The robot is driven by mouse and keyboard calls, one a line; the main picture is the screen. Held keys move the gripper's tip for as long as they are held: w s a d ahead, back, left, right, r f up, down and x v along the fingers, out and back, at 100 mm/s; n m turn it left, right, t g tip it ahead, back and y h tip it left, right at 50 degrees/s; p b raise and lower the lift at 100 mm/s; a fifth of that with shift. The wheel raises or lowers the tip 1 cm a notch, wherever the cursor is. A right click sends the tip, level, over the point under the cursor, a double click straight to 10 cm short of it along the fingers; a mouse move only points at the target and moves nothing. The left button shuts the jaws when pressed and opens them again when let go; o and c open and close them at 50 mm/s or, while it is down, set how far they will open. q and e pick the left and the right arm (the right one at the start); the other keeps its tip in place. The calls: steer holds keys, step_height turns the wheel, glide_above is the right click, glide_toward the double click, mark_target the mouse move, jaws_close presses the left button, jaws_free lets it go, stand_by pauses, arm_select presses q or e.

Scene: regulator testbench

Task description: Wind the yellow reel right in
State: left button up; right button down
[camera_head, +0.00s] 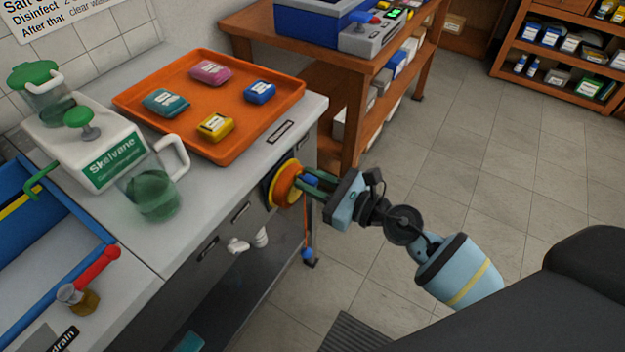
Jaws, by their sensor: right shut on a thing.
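The yellow reel (285,184), with an orange rim, is mounted on the front face of the counter near its right end. My right gripper (312,181) reaches it from the right and is shut on a part at the reel's face, probably its handle. The fingers hide most of what they hold. A thin orange strap (307,222) hangs below the gripper, with a small blue end piece (308,254) near the floor. My left gripper is not in view.
An orange tray (243,139) with several small coloured packets lies on the counter above the reel. A white dispenser (88,148) and a clear jug with green liquid (152,195) stand left of it. A wooden bench (345,55) stands behind. Floor to the right is clear.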

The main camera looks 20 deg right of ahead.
steer(key=shift+d, duration=0.1)
steer(key=m, duration=0.2)
steer(key=shift+w+d+f+m+p, duration=0.1)
steer(key=shift+w+d+m+p, duration=0.2)
steer(key=shift+d+m+p, duration=0.1)
step_height(320, 180, down, 6)
steer(key=w+d+m+p, duration=0.1)
steer(key=m+p, duration=0.2)
steer(key=m, duration=1.8)
steer(key=shift+f, duration=0.25)
steer(key=shift+f+p, duration=0.1)
steer(key=shift+p, duration=0.2)
steer(key=c, duration=1.2)
jaws_free()
steer(key=shift+c, duration=0.2)
